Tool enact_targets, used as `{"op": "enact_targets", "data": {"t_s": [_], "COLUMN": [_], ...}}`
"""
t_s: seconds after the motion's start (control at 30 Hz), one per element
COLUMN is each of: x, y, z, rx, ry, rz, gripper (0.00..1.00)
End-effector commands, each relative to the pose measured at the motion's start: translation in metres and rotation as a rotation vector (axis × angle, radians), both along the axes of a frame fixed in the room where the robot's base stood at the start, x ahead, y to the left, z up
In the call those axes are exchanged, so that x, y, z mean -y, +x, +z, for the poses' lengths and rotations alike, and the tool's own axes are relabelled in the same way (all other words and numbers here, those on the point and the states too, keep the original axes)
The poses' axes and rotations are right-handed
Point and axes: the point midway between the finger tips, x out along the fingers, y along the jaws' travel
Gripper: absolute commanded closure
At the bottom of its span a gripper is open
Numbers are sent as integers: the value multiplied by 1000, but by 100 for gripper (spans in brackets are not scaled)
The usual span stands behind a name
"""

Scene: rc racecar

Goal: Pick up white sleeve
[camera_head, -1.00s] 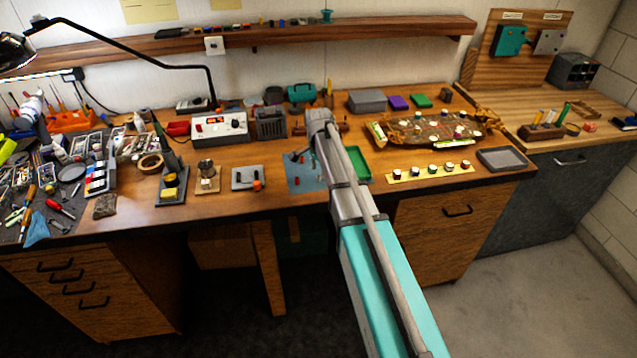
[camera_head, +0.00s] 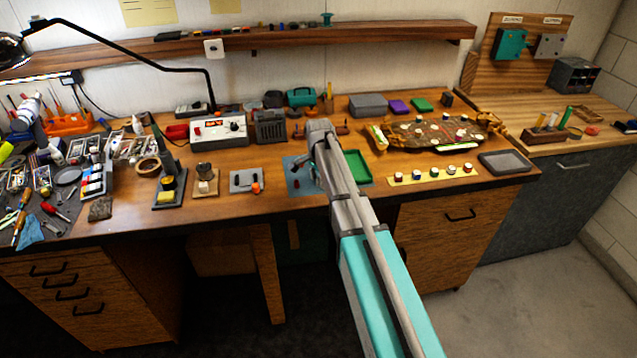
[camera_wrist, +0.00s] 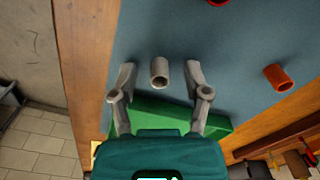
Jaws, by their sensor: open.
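The white sleeve (camera_wrist: 159,73) is a short hollow pale cylinder on the blue-grey mat (camera_wrist: 150,30) in the wrist view. My gripper (camera_wrist: 160,72) is open, with one finger on each side of the sleeve and a visible gap to both. I cannot tell how high the fingertips are above the mat. In the head view the mat (camera_head: 296,184) shows left of my arm, and my gripper and the sleeve are mostly hidden by my arm.
A red sleeve (camera_wrist: 279,77) stands to the right in the wrist view, and another red piece (camera_wrist: 217,2) is at its top edge. The bench's wooden edge (camera_wrist: 85,70) is nearby.

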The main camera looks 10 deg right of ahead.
Motion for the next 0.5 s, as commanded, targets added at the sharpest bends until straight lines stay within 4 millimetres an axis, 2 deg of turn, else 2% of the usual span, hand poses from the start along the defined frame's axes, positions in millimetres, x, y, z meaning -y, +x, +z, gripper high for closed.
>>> {"op": "enact_targets", "data": {"t_s": [0.07, 0.1, 0.4, 0.5], "x": [0, 0, 0, 0], "y": [0, 0, 0, 0], "z": [0, 0, 0, 0], "rx": [0, 0, 0, 0], "ry": [0, 0, 0, 0], "rz": [0, 0, 0, 0], "gripper": [39, 43, 92, 92]}}
